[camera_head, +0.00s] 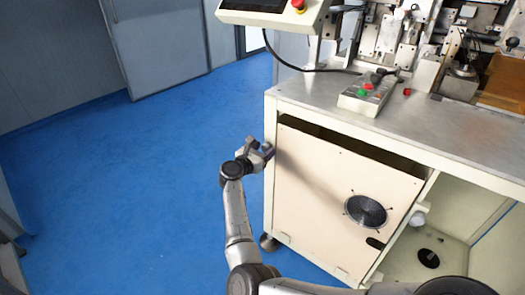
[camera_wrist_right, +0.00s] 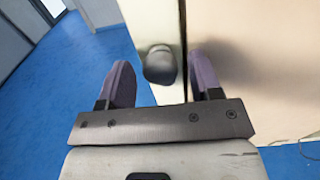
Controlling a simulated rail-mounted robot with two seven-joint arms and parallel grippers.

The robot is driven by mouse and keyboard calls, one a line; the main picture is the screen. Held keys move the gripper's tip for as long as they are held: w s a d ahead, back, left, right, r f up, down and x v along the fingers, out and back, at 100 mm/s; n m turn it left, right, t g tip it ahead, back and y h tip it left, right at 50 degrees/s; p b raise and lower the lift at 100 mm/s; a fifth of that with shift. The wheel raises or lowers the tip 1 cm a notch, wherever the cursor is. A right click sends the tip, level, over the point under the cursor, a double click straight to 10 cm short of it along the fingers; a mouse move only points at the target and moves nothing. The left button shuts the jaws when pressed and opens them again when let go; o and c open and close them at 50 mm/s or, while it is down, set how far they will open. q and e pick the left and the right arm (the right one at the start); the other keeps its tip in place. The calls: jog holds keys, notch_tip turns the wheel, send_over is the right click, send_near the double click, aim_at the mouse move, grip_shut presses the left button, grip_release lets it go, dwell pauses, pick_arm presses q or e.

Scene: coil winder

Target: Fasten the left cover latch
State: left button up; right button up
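The cream cover panel (camera_head: 325,195) stands upright on the front of the machine cabinet, with a dark gap along its top edge. A dark grey knob-like latch (camera_wrist_right: 159,65) shows in the right wrist view on the narrow cream strip at the cover's left edge. My right gripper (camera_head: 264,151) is at the upper left edge of the cabinet. It is open, and its two fingers (camera_wrist_right: 161,78) stand on either side of the latch. I cannot tell whether they touch it. In the head view the gripper hides the latch. My left gripper is not in view.
A round black fan grille (camera_head: 366,211) is on the cover. A pale knob (camera_head: 419,219) is right of the cover beside an open compartment (camera_head: 440,250). The metal tabletop (camera_head: 330,98) carries a button box (camera_head: 368,94). The blue floor (camera_head: 120,180) left of the cabinet is clear.

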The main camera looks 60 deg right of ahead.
jog(key=c, duration=0.8)
jog(key=shift+c, duration=0.2)
jog(key=shift+r+n+p, duration=0.2)
jog(key=shift+n+p, duration=0.6)
jog(key=shift+p, duration=0.1)
jog(key=n+p, duration=0.2)
jog(key=shift+w+n, duration=0.1)
jog(key=shift+n, duration=0.2)
jog(key=n+p, duration=0.4)
jog(key=shift+n, duration=0.3)
jog(key=n+p, duration=0.3)
jog(key=n, duration=0.1)
jog(key=shift+w+f, duration=0.1)
jog(key=shift+f+n+p, duration=0.2)
jog(key=shift+n+p, duration=0.95)
jog(key=shift+n, duration=1.25)
